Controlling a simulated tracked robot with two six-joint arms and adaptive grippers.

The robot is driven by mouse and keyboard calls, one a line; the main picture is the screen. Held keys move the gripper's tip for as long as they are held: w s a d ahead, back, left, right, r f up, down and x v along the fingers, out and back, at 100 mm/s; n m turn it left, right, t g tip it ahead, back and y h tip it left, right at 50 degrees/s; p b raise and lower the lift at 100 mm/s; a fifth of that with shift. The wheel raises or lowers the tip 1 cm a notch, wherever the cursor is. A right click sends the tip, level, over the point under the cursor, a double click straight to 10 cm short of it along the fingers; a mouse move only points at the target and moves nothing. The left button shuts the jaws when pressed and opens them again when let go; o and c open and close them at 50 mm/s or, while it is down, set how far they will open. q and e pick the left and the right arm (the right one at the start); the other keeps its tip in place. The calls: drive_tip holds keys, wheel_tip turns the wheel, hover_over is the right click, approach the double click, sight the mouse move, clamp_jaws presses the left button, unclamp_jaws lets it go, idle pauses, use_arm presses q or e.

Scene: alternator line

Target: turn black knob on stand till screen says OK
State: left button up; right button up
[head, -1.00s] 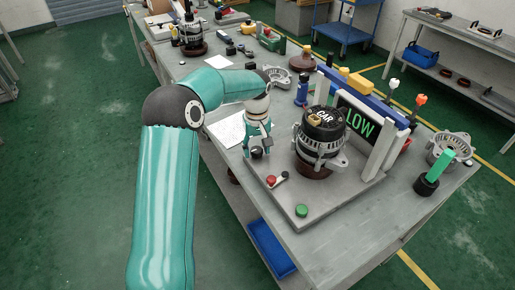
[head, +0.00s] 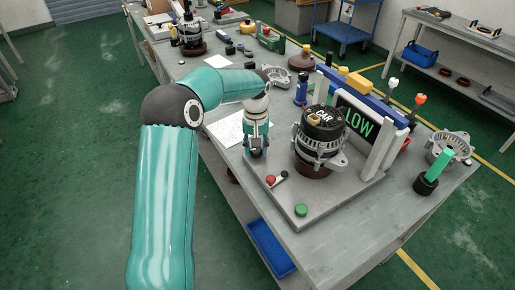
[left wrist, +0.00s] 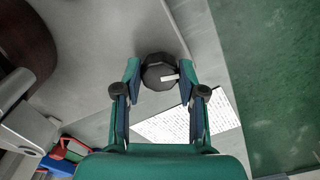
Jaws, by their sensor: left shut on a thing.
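The black knob (left wrist: 158,72) with a white pointer mark sits on the grey stand, between the fingertips of my left gripper (left wrist: 160,80) in the left wrist view. The left gripper (head: 257,148) points down at the stand's left edge in the head view and hides the knob there. It is shut on the knob. The screen (head: 359,122) on the stand reads LOW in green letters. An alternator (head: 318,138) marked CAR stands on the stand in front of the screen. My right gripper is not in view.
The stand's base plate (head: 335,198) carries a red button (head: 271,180) and a green button (head: 301,210) at the front. A paper sheet (head: 229,130) lies left of the gripper. A green-handled tool (head: 433,176) stands at the right. A blue bin (head: 270,246) is below the table edge.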

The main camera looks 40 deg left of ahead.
sight(256, 149)
use_arm(q)
drive_tip(key=m, duration=0.4)
drive_tip(key=shift+a+m, duration=0.1)
drive_tip(key=shift+m, duration=2.1)
drive_tip(key=o, duration=1.1)
drive_tip(key=shift+o, duration=0.2)
drive_tip(key=shift+r, duration=0.1)
wheel_tip(256, 149, up, 12)
